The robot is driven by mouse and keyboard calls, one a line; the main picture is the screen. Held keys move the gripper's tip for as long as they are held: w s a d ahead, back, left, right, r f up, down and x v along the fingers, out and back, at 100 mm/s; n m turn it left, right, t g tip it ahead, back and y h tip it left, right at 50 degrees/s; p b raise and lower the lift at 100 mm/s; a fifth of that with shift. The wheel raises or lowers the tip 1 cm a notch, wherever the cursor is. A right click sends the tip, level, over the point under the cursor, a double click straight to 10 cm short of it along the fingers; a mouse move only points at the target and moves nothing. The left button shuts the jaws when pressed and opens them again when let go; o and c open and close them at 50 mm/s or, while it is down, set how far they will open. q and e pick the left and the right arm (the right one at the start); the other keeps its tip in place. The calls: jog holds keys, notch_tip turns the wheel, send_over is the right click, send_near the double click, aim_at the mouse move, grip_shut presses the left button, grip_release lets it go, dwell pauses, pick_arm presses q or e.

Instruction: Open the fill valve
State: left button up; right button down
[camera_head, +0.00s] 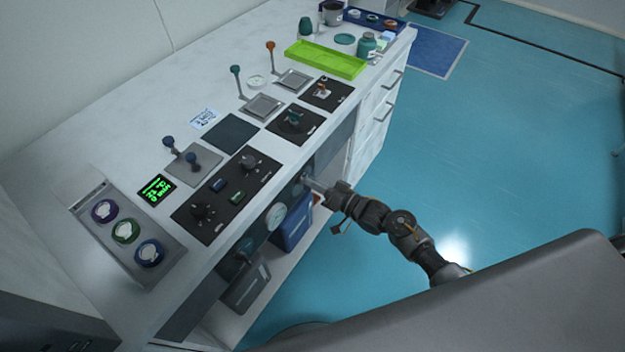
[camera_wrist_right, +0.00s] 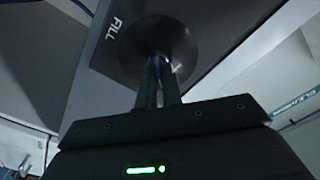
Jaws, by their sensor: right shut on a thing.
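The fill valve (camera_wrist_right: 165,36) shows in the wrist view as a dark round fitting on the front panel. The white word FILL (camera_wrist_right: 114,28) is printed beside it. My right gripper (camera_head: 310,182) reaches in from the right to the bench's front panel. In the wrist view the two fingers (camera_wrist_right: 160,78) are close together at the middle of the round fitting, shut on the valve's handle. The handle is mostly hidden by the fingers, so I cannot tell its angle. My left gripper is in neither view.
A round gauge (camera_head: 276,215) and another dark knob (camera_head: 246,251) sit on the same front panel. Blue (camera_head: 292,233) and grey (camera_head: 247,288) containers stand below. The benchtop has levers, knobs and a green tray (camera_head: 326,59). The blue floor (camera_head: 500,150) right of the bench is clear.

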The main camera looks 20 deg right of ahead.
jog(key=shift+d+f+m+p, duration=0.15)
jog(key=shift+m+p, duration=0.6)
jog(key=shift+m, duration=0.9)
jog(key=shift+a+f+m+p, duration=0.15)
jog(key=shift+m+p, duration=0.6)
jog(key=shift+m, duration=0.85)
jog(key=shift+d+f+m+p, duration=0.15)
jog(key=shift+m+p, duration=0.6)
jog(key=shift+m, duration=0.9)
jog(key=shift+f, duration=0.1)
jog(key=c, duration=1.6)
grip_release()
jog(key=shift+o, duration=0.2)
jog(key=v, duration=1)
jog(key=shift+s+d+b, duration=0.25)
jog(key=shift+b, duration=0.1)
